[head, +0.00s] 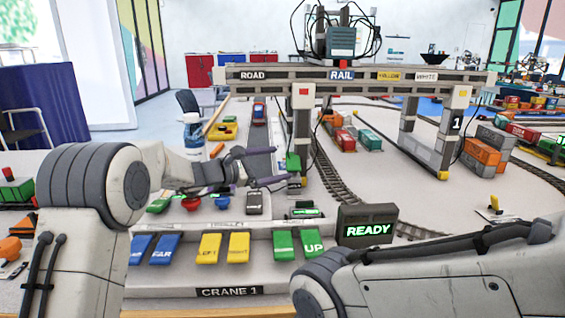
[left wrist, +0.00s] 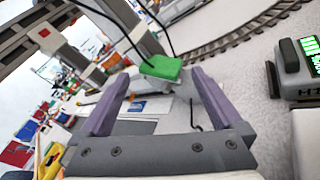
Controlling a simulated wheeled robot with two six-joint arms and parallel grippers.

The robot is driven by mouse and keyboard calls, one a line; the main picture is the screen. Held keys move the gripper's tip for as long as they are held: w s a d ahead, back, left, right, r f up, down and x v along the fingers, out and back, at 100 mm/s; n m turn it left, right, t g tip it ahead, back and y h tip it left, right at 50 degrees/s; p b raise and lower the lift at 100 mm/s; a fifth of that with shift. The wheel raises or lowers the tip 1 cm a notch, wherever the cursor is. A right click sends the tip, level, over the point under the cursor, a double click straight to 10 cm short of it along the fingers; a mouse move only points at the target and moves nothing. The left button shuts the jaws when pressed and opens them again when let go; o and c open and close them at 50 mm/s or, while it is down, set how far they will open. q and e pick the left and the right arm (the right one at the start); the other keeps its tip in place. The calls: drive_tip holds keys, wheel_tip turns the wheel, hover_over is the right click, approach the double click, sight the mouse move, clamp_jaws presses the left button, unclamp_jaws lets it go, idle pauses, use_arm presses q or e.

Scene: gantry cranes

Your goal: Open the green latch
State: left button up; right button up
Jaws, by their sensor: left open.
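The green latch (head: 293,162) is a small green block at the lower part of the crane's near left leg. In the left wrist view the green latch (left wrist: 160,67) shows just beyond and between the two purple fingertips. My left gripper (head: 263,167) is open, with nothing between its fingers, just to the left of the latch. No contact with the latch shows. In the left wrist view the left gripper (left wrist: 158,84) is spread wide. My right arm crosses the lower right of the head view, and its gripper is out of sight.
The gantry crane (head: 360,75) spans the table above the rails. A control panel with blue, yellow and green keys (head: 284,244) and a READY display (head: 367,228) stands in front. A bottle (head: 193,133) stands behind my left arm. Coloured containers (head: 481,155) stand at right.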

use_arm(q)
drive_tip(key=v, duration=0.7)
drive_tip(key=shift+a+p, duration=0.1)
drive_tip(key=shift+p, duration=0.2)
